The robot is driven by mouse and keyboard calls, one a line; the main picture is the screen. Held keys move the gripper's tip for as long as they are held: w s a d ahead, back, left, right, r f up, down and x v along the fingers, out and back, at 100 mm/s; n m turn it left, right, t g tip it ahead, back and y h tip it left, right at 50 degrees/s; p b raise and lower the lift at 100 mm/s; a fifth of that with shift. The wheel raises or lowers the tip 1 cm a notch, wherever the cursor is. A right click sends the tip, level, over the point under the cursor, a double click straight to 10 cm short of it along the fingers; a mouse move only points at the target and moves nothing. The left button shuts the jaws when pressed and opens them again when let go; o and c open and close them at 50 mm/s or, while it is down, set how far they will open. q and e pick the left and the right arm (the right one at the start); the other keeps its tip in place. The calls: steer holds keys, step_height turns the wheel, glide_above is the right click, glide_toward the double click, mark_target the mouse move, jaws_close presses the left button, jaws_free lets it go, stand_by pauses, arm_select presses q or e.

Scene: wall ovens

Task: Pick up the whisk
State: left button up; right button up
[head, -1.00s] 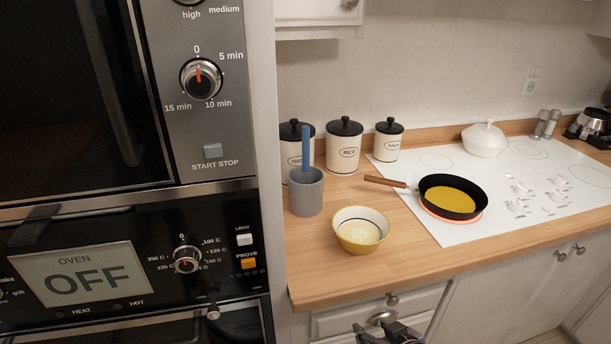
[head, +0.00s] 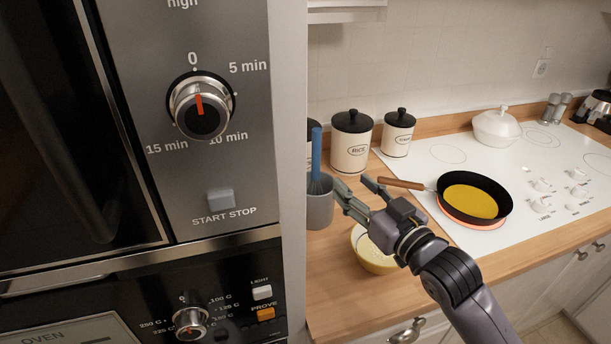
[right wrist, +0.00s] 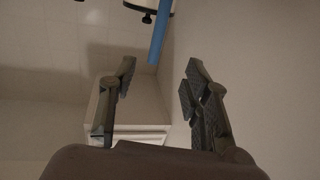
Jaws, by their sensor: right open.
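The whisk (head: 316,150) has a blue handle pointing up, and its wires go down into a grey cup (head: 319,212) on the wooden counter. The lower part of the whisk is hidden in the cup. My right gripper (head: 354,186) is open and empty, just right of the whisk and cup, with its fingers pointing toward the canisters. In the right wrist view the blue handle (right wrist: 158,38) shows beyond and between the open fingertips (right wrist: 160,74), apart from them. My left gripper is not in view.
A yellow bowl (head: 371,262) stands partly behind my right gripper. A black pan (head: 474,197) with a wooden handle is on the white cooktop (head: 446,155). Canisters (head: 350,142) line the wall. The oven unit (head: 230,130) rises close on the left.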

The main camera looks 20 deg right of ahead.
steer(key=p, duration=0.2)
glide_toward(319, 151)
steer(key=d+x, duration=0.1)
steer(key=x, duration=0.2)
steer(key=w+a, duration=0.2)
steer(key=shift+w+p, duration=0.3)
steer(key=shift+p, duration=0.1)
steer(key=shift+w+r, duration=0.1)
steer(key=shift+w, duration=0.2)
steer(key=shift+w+p, duration=0.25)
steer(key=shift+p, duration=0.05)
steer(key=p+x, duration=0.1)
steer(key=x, duration=0.2)
steer(key=shift+w, duration=0.25)
steer(key=shift+w+f, duration=0.25)
steer(key=shift+w, duration=0.25)
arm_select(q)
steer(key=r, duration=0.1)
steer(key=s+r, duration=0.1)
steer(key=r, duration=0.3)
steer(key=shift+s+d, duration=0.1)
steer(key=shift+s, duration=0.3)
arm_select(e)
steer(key=shift+c, duration=0.3)
jaws_close()
